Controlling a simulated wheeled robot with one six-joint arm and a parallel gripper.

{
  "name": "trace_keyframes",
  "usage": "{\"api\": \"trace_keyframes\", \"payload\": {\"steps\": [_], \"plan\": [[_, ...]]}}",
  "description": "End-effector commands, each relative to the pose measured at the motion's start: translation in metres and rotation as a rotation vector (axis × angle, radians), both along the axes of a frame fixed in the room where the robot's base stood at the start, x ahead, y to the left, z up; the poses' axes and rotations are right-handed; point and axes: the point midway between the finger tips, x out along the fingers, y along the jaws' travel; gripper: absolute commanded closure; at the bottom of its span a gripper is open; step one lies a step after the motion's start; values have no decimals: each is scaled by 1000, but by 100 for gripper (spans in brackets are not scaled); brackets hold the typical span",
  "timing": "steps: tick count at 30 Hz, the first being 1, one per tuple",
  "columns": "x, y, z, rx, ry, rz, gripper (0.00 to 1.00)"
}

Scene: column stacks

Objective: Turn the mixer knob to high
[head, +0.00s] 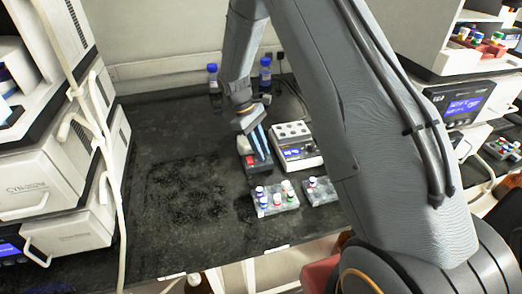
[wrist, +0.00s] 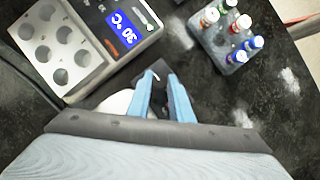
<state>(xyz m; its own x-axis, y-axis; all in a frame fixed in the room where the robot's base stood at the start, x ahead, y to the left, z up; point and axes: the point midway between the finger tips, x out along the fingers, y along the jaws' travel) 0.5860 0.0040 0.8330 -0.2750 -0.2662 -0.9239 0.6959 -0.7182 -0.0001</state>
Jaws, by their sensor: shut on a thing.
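The mixer (head: 247,170) is a small dark unit with a red patch, on the black bench left of the heating block. My gripper (head: 263,156) reaches down over it from above. In the wrist view its two blue fingers (wrist: 164,92) are close together around a small dark part, the mixer knob (wrist: 159,85), and are shut on it. A pale rounded part (wrist: 114,104) shows just left of the fingers. The fingers hide most of the knob, and its setting cannot be read.
A heating block (head: 297,148) with round wells and a blue 30 °C display stands right of the mixer. Racks of capped vials (head: 276,208) (head: 320,197) stand in front. Two blue-capped bottles (head: 265,74) (head: 213,77) stand behind. The bench at left (head: 185,190) is clear.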

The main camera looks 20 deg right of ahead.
Motion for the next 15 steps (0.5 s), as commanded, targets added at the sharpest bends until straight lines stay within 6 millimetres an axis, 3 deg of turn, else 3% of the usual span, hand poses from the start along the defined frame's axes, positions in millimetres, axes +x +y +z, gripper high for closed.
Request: {"api": "trace_keyframes", "payload": {"steps": [1,2,5,15], "plan": [[0,0,0,-1,0,-1,100],[0,0,0,-1,0,-1,79],[0,0,0,-1,1,0,62],[1,1,2,0,-1,1,62]]}}
